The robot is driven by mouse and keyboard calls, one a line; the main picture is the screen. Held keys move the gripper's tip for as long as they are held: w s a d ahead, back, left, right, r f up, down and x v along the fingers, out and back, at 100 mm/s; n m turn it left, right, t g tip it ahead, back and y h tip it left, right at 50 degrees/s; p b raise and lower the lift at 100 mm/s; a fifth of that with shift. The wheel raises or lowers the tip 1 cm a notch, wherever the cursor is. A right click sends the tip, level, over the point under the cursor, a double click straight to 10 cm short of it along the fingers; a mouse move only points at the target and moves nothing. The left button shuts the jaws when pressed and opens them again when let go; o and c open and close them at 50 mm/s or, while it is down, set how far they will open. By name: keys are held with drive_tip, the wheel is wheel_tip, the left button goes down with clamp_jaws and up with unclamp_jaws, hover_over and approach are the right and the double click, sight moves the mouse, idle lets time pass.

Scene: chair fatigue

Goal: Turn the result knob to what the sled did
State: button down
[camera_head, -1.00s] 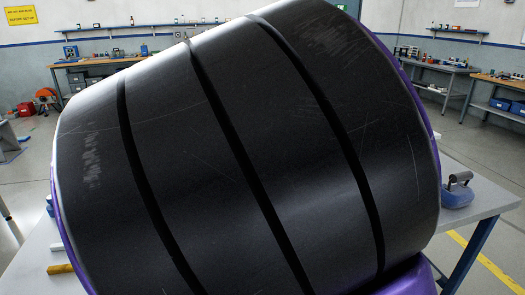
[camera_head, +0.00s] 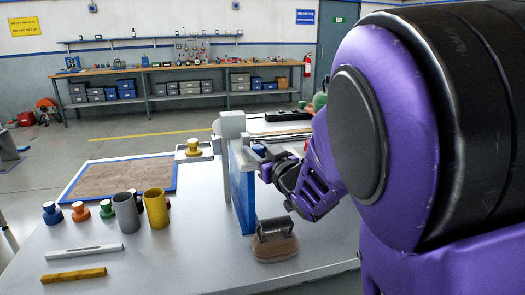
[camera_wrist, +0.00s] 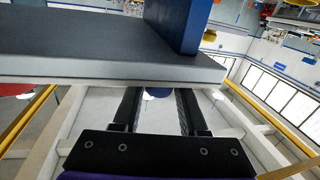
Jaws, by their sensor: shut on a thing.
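My gripper (camera_head: 264,164) is at the near end of the raised test fixture (camera_head: 232,125), beside its blue side panel (camera_head: 243,195). In the wrist view its two fingers (camera_wrist: 160,100) are apart, with a small blue rounded thing (camera_wrist: 157,92) between their tips. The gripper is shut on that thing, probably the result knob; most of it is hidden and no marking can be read. A grey slab (camera_wrist: 90,48) and a blue block (camera_wrist: 183,22) lie just past the fingers. A brown sled with a dark handle (camera_head: 274,245) rests on the table; whether another is on the fixture is unclear.
Grey (camera_head: 125,213) and yellow (camera_head: 156,208) cups stand left of the fixture, near several coloured knobbed weights. A blue-edged brown board (camera_head: 120,178) lies behind them. White (camera_head: 85,250) and yellow (camera_head: 74,277) bars lie in front. My arm covers the right side.

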idle(0.3)
drive_tip(key=shift+c, duration=2.2)
unclamp_jaws()
drive_tip(key=shift+s, duration=0.1)
